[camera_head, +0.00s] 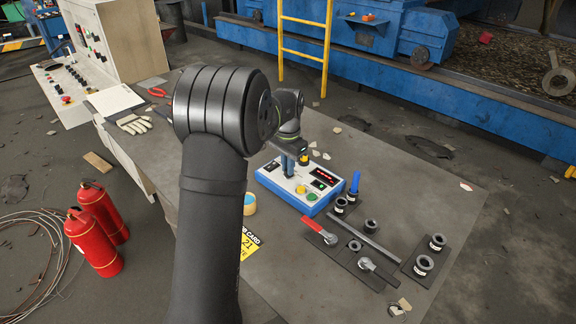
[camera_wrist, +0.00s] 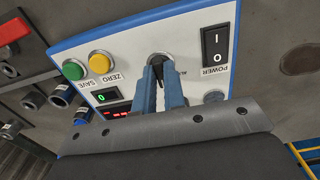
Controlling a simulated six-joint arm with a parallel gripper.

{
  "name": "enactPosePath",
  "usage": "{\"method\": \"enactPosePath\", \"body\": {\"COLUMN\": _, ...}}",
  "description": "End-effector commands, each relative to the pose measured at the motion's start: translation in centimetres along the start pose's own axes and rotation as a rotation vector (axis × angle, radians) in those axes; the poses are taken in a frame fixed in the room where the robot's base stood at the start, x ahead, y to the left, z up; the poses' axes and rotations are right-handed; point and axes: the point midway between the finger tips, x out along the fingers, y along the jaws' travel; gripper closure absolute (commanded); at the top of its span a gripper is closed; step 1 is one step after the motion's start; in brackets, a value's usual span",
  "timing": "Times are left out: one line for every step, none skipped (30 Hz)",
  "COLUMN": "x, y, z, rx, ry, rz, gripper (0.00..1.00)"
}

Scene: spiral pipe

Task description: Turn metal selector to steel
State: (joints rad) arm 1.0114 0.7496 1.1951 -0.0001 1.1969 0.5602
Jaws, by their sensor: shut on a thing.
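The tester box (camera_head: 311,207) with a white face and blue rim lies on the grey table. In the wrist view, the black metal selector knob (camera_wrist: 159,58) sits on its white panel. My gripper (camera_wrist: 162,72) has its two blue fingers closed around the knob; my gripper also shows over the box in the head view (camera_head: 288,172). The fingers hide much of the knob and most of the lettering around it, so its pointed setting cannot be read. Green (camera_wrist: 74,69) and yellow (camera_wrist: 102,62) buttons and a black power switch (camera_wrist: 215,51) flank it.
Black fittings (camera_head: 423,264), a red-handled valve (camera_head: 320,231) and a rod (camera_head: 363,236) lie right of the box. A round tin (camera_head: 249,204) and yellow card (camera_head: 250,243) lie left. Gloves (camera_head: 133,124) rest at the table's far left. Far-right tabletop is mostly clear.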

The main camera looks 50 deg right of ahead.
Motion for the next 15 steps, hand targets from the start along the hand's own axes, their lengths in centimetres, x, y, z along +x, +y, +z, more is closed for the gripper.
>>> {"method": "enactPosePath", "body": {"x": -0.01, "y": 0.02, "z": -0.03, "rx": 0.0, "ry": 0.001, "rz": 0.0, "gripper": 0.86}}
{"method": "enactPosePath", "body": {"x": -0.01, "y": 0.02, "z": -0.03, "rx": 0.0, "ry": 0.001, "rz": 0.0, "gripper": 0.8}}
{"method": "enactPosePath", "body": {"x": -0.01, "y": 0.02, "z": -0.03, "rx": 0.0, "ry": 0.001, "rz": 0.0, "gripper": 0.72}}
{"method": "enactPosePath", "body": {"x": -0.01, "y": 0.02, "z": -0.02, "rx": 0.0, "ry": 0.001, "rz": 0.0, "gripper": 0.68}}
{"method": "enactPosePath", "body": {"x": -0.01, "y": 0.01, "z": -0.02, "rx": 0.0, "ry": 0.001, "rz": 0.0, "gripper": 0.68}}
{"method": "enactPosePath", "body": {"x": -0.01, "y": 0.01, "z": -0.02, "rx": 0.0, "ry": 0.001, "rz": 0.0, "gripper": 0.68}}
{"method": "enactPosePath", "body": {"x": -0.01, "y": 0.01, "z": -0.02, "rx": 0.0, "ry": 0.0, "rz": 0.0, "gripper": 0.68}}
{"method": "enactPosePath", "body": {"x": -0.01, "y": 0.01, "z": -0.02, "rx": 0.0, "ry": 0.0, "rz": 0.0, "gripper": 0.68}}
{"method": "enactPosePath", "body": {"x": -0.01, "y": 0.01, "z": -0.01, "rx": 0.0, "ry": 0.0, "rz": 0.0, "gripper": 0.68}}
{"method": "enactPosePath", "body": {"x": 0.0, "y": 0.01, "z": -0.01, "rx": -0.001, "ry": 0.0, "rz": 0.0, "gripper": 0.68}}
{"method": "enactPosePath", "body": {"x": -0.01, "y": 0.0, "z": -0.01, "rx": -0.001, "ry": 0.0, "rz": 0.0, "gripper": 0.68}}
{"method": "enactPosePath", "body": {"x": -0.06, "y": 0.0, "z": -0.01, "rx": -0.001, "ry": 0.0, "rz": 0.0, "gripper": 0.68}}
{"method": "enactPosePath", "body": {"x": -0.14, "y": 0.0, "z": -0.02, "rx": -0.001, "ry": 0.001, "rz": 0.0, "gripper": 0.68}}
{"method": "enactPosePath", "body": {"x": -0.29, "y": -0.01, "z": -0.02, "rx": -0.001, "ry": 0.001, "rz": 0.0, "gripper": 0.68}}
{"method": "enactPosePath", "body": {"x": -0.58, "y": -0.01, "z": -0.03, "rx": -0.001, "ry": 0.001, "rz": -0.001, "gripper": 0.68}}
